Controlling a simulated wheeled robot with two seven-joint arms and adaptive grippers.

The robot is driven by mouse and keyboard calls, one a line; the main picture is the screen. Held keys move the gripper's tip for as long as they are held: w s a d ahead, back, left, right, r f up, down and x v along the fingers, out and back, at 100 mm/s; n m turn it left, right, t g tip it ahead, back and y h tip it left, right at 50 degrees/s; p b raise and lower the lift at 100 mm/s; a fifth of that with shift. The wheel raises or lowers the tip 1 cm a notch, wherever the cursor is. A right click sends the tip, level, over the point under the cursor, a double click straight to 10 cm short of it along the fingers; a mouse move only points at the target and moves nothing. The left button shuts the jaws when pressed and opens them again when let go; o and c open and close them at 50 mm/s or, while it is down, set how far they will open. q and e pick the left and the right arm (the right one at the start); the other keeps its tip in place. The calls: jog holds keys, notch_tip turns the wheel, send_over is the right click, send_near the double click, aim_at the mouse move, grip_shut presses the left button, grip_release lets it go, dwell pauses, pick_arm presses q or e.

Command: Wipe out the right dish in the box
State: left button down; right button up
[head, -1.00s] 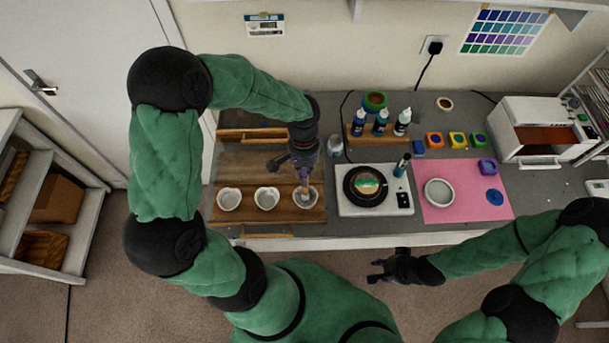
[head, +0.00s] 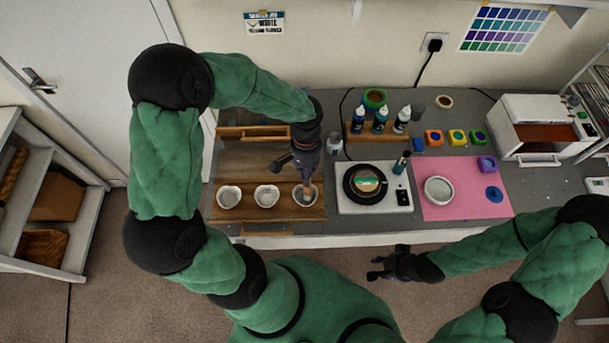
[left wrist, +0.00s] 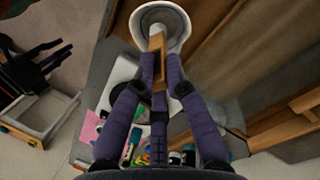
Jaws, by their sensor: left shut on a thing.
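Three white dishes stand in a row in the open wooden box (head: 270,213): the left dish (head: 229,197), the middle dish (head: 266,196) and the right dish (head: 312,203). My left gripper (head: 305,180) is above the right dish, pointing down. It is shut on a wooden-handled tool (left wrist: 158,62), whose pale lower end (left wrist: 155,30) is inside the right dish (left wrist: 172,20) in the left wrist view. Whether the tip touches the dish bottom cannot be told. My right gripper (head: 378,268) is empty and open in front of the table edge.
A pink mat (head: 460,206) holds a white bowl (head: 438,190). Bottles (head: 380,121) stand behind the scale. A clear jar (head: 334,143) is close to my left gripper.

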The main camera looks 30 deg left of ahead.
pick_arm(q)
jog(key=shift+w+a, duration=0.2)
jog(key=shift+a, duration=0.25)
jog(key=shift+s+d, duration=0.25)
jog(key=shift+s, duration=0.35)
jog(key=shift+w+d, duration=0.2)
jog(key=shift+w, duration=0.1)
jog(key=shift+w+a, duration=0.2)
jog(key=shift+w, duration=0.15)
jog(key=shift+a, duration=0.25)
jog(key=shift+s+a, duration=0.25)
jog(key=shift+s, duration=0.05)
jog(key=shift+s+d, duration=0.35)
jog(key=shift+d, duration=0.15)
jog(key=shift+w+d, duration=0.2)
jog(key=shift+w, duration=0.1)
jog(key=shift+w+a, duration=0.15)
jog(key=shift+w, duration=0.15)
jog(key=shift+a, duration=0.35)
jog(key=shift+s+d, duration=0.2)
jog(key=shift+s, duration=0.1)
